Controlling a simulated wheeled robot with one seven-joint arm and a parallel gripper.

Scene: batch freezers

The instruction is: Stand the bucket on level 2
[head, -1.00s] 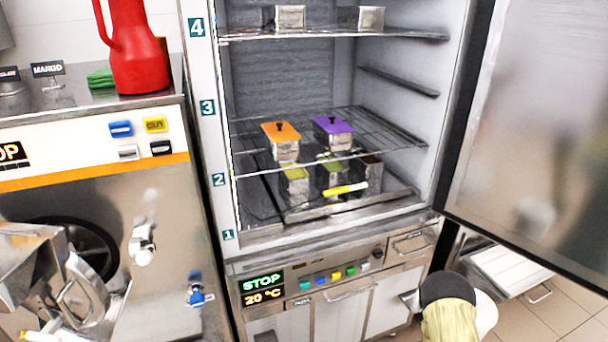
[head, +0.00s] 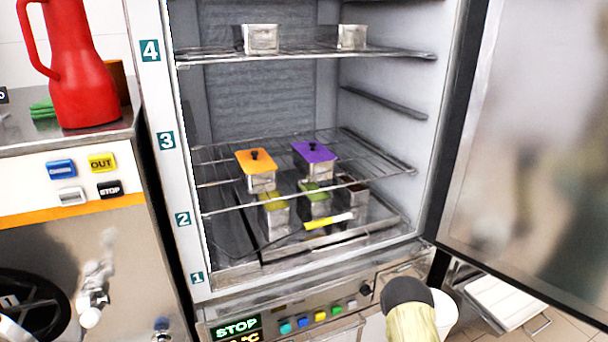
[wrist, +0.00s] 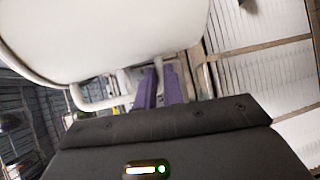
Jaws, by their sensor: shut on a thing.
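The white bucket (head: 446,313) shows in the head view at the lower right, partly hidden behind my arm, outside the cabinet and below its shelves. In the wrist view the bucket's large rounded white side (wrist: 110,35) fills the upper left. My gripper's purple fingers (wrist: 160,82) are close together beside it, shut on what looks like its handle; the exact contact is hard to see. The level 2 wire shelf (head: 225,205) has its front edge near the label 2 (head: 183,219). An orange-lidded tin (head: 257,172) and a purple-lidded tin (head: 314,160) stand on it.
The cabinet door (head: 530,150) stands open at the right. Several open tins and a yellow-handled tool (head: 329,220) are on level 1. Level 4 (head: 305,52) holds two tins. Level 2's front left and right side look bare. A red jug (head: 80,65) stands at the left.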

